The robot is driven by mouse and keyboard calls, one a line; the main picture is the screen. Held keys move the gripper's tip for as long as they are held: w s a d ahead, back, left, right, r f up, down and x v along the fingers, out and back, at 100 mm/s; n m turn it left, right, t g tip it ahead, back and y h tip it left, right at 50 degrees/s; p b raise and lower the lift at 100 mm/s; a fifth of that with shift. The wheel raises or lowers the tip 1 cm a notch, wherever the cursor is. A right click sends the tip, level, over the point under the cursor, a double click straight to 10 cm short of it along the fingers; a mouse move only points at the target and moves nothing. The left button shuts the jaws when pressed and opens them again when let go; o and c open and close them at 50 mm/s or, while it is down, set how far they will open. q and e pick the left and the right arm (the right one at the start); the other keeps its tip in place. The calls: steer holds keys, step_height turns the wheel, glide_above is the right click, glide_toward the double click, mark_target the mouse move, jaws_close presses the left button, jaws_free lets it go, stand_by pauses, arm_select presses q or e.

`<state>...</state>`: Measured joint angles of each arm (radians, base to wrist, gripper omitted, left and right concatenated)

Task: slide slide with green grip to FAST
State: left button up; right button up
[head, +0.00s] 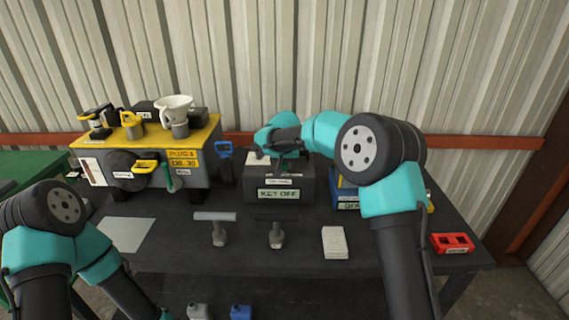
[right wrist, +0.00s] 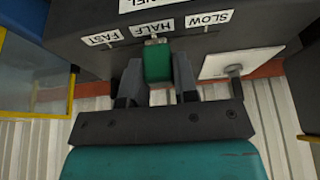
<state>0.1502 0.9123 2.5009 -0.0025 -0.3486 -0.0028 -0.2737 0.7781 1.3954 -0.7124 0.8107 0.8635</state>
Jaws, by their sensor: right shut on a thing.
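The slide's green grip (right wrist: 157,62) sits between the two fingers of my right gripper (right wrist: 157,80) in the right wrist view. The gripper is shut on it. The grip stands by the HALF label (right wrist: 151,28), with the FAST label (right wrist: 101,38) to its left and the SLOW label (right wrist: 208,19) to its right in that view. In the head view my right gripper (head: 288,153) is over the top of the dark box (head: 254,186), which bears a KEY OFF label. My left arm comes in at the lower left; its gripper is out of view.
A yellow-topped grey unit (head: 205,165) with cups and a funnel stands at left. A white plate with a small knob (right wrist: 232,68) is beside the slide.

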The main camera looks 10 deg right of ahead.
jaws_close()
steer(key=shift+s+d, duration=0.25)
steer(key=shift+d, duration=0.95)
steer(key=shift+s+d, duration=0.2)
steer(key=shift+d, duration=1)
steer(key=o, duration=0.8)
jaws_free()
steer(key=shift+d, duration=0.15)
steer(key=shift+o, duration=0.2)
